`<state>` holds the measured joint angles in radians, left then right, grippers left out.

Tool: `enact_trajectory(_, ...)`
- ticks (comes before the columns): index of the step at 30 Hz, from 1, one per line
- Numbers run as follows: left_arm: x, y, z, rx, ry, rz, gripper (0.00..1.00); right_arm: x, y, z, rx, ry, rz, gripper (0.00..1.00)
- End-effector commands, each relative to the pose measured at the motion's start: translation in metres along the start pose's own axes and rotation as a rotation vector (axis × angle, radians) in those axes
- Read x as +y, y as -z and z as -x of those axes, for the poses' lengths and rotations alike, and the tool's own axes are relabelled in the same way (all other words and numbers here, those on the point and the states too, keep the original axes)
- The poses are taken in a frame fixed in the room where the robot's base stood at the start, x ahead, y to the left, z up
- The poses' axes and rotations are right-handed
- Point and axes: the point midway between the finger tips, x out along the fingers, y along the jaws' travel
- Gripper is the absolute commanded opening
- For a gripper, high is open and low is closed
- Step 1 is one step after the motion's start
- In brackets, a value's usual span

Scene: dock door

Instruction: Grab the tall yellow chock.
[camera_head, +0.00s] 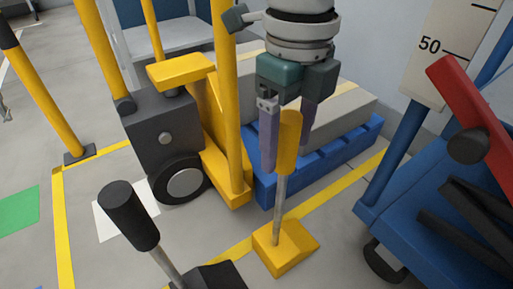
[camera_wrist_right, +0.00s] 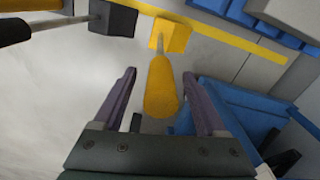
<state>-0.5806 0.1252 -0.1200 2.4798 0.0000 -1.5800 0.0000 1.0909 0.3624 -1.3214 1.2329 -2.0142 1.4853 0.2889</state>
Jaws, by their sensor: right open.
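The tall yellow chock (camera_head: 285,251) stands upright on the floor, with a thin metal rod rising to a thick yellow handle (camera_head: 289,141). In the right wrist view its yellow handle (camera_wrist_right: 161,88) points toward me, with the yellow base (camera_wrist_right: 171,36) beyond it. My right gripper (camera_head: 286,160) is open, pointing down, with its purple fingers on either side of the upper handle. In the right wrist view the fingers (camera_wrist_right: 160,85) stand apart with gaps to the handle. My left gripper is not in view.
A black chock with a black handle (camera_head: 130,215) stands to the left of the yellow one. A yellow and grey wheeled truck (camera_head: 165,130) and a blue pallet (camera_head: 335,158) are behind. A blue cart (camera_head: 430,200) with a red part stands close on the right.

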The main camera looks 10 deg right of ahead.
Motion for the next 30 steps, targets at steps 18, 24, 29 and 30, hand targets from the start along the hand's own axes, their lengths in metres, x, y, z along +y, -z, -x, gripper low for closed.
enact_trajectory(18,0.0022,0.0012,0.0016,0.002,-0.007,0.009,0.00,-0.0001,-0.0001,0.0019,-0.001,0.000,0.000,0.17)
enact_trajectory(24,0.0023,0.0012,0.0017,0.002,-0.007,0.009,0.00,-0.0001,-0.0001,0.0019,-0.001,0.000,0.000,0.00)
enact_trajectory(29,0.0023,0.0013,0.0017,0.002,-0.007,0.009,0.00,-0.0001,-0.0001,0.0019,-0.001,0.000,0.000,0.00)
enact_trajectory(30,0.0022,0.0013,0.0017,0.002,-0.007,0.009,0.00,-0.0001,-0.0001,0.0019,-0.001,0.000,0.000,0.00)
